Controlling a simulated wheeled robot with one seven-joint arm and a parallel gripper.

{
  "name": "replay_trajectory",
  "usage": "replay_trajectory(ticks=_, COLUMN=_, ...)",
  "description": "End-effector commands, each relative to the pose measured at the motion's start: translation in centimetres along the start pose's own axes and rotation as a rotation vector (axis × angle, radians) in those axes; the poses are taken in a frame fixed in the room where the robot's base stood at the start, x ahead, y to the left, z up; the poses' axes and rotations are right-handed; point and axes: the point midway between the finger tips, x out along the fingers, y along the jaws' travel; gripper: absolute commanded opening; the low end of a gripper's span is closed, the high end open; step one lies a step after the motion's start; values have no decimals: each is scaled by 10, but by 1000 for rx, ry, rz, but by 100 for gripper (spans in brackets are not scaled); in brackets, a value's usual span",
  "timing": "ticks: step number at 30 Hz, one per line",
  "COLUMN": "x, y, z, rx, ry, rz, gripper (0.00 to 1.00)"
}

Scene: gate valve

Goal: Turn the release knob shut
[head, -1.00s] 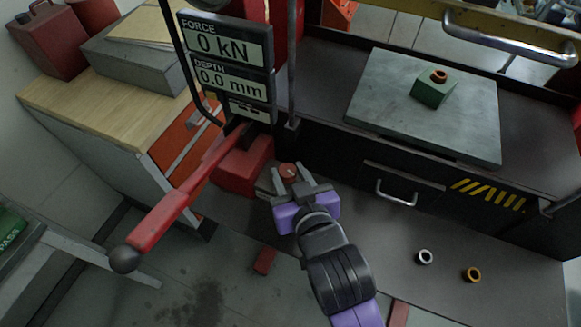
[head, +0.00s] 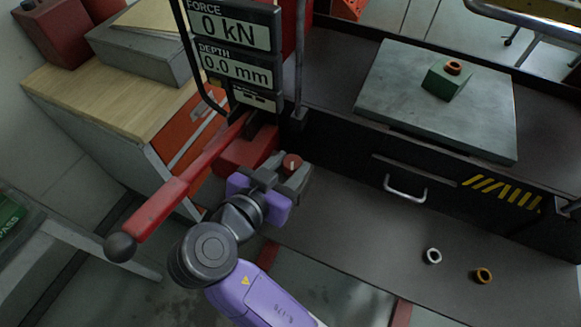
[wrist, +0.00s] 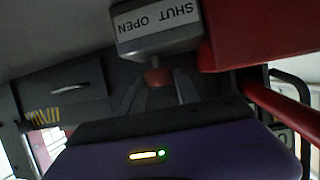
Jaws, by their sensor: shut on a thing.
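The release knob (head: 291,163) is a small round red knob with a pale mark on top, at the base of the press beside the red pump body (head: 246,150). My gripper (head: 284,176) reaches it from the lower left, its grey fingers shut on the knob. In the wrist view the knob (wrist: 156,77) sits between the two fingertips of my gripper (wrist: 157,85), under a grey block with a SHUT OPEN label (wrist: 158,22). The fingers hide part of the knob.
A red lever with a black ball end (head: 121,247) slants out to the lower left. The display (head: 234,45) reads 0 kN and 0.0 mm. A drawer handle (head: 404,189) and two small rings, silver (head: 433,256) and brass (head: 482,275), are to the right.

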Motion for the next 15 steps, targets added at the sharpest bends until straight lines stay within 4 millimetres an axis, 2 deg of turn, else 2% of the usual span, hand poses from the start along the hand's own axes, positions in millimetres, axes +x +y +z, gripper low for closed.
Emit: replay_trajectory(ticks=15, x=0, y=-2, z=4, rx=48, ry=-7, rz=128, gripper=0)
